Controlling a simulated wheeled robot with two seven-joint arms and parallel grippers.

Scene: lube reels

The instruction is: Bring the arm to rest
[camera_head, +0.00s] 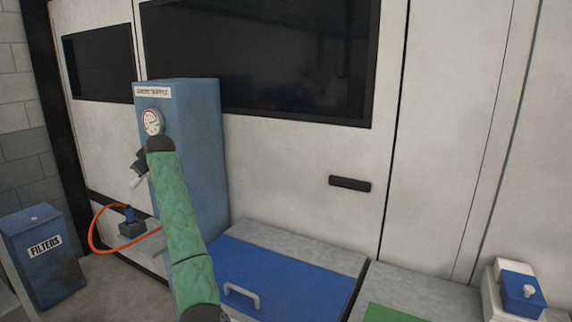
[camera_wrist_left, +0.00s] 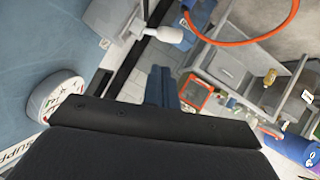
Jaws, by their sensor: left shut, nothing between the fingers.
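My left arm (camera_head: 178,215), in a green sleeve, rises from the bottom of the head view. Its dark left gripper (camera_head: 140,161) is in front of the blue supply cabinet (camera_head: 205,150), just below the round gauge (camera_head: 152,121). The gripper is shut and empty. In the left wrist view the gauge (camera_wrist_left: 57,103) is close by on the left, partly hidden by my dark wrist housing. A pale handle (camera_wrist_left: 165,32) shows at the top of that view, apart from the housing. My right gripper is not in view.
A blue-lidded chest (camera_head: 270,280) stands at the front. An orange hose (camera_head: 93,235) loops at the left, near a blue filters bin (camera_head: 45,258). A white and blue box (camera_head: 520,293) is at the right.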

